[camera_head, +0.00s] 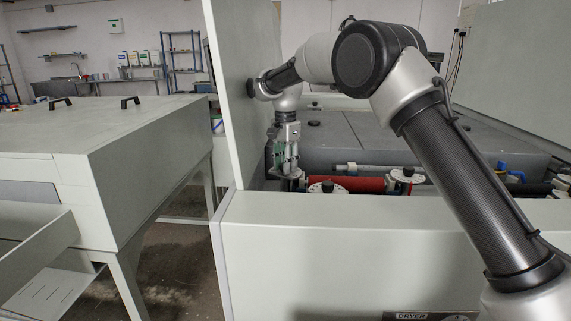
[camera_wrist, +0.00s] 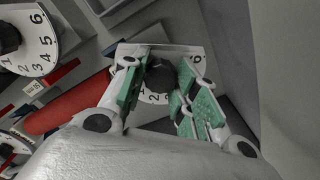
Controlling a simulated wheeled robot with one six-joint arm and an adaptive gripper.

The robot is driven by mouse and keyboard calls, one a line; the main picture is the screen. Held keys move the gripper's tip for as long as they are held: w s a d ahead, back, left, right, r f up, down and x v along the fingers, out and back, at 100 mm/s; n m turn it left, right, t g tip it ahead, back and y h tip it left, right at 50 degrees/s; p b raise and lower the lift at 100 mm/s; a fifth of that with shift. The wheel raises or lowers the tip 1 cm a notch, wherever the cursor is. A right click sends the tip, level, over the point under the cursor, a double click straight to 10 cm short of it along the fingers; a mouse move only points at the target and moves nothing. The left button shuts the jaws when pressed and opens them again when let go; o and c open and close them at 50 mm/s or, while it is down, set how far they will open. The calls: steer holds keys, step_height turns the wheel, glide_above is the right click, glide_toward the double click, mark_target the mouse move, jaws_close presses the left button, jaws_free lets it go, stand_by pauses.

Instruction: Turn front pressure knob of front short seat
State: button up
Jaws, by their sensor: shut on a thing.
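A black knob (camera_wrist: 161,74) on a white numbered dial (camera_wrist: 153,98) sits between the two green-padded fingers of my gripper (camera_wrist: 158,66) in the wrist view. My gripper is shut on this knob. The digits 1, 2 and 6 show around it; the rest of the dial is partly hidden by the fingers. In the head view my gripper (camera_head: 288,172) points down into the left end of the machine's opening, and the held knob cannot be made out there.
Other dials with black knobs stand nearby, one near (camera_head: 327,187) and one further right (camera_head: 406,176). A red roller (camera_head: 358,184) runs between them. An upright grey panel (camera_head: 236,90) stands close left of my gripper. The front casing (camera_head: 350,250) borders the opening.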

steer(key=n, duration=1.1)
steer(key=shift+a, duration=0.1)
steer(key=n, duration=0.6)
steer(key=shift+n, duration=0.3)
steer(key=n, duration=0.5)
steer(key=shift+n, duration=0.3)
steer(key=o, duration=1)
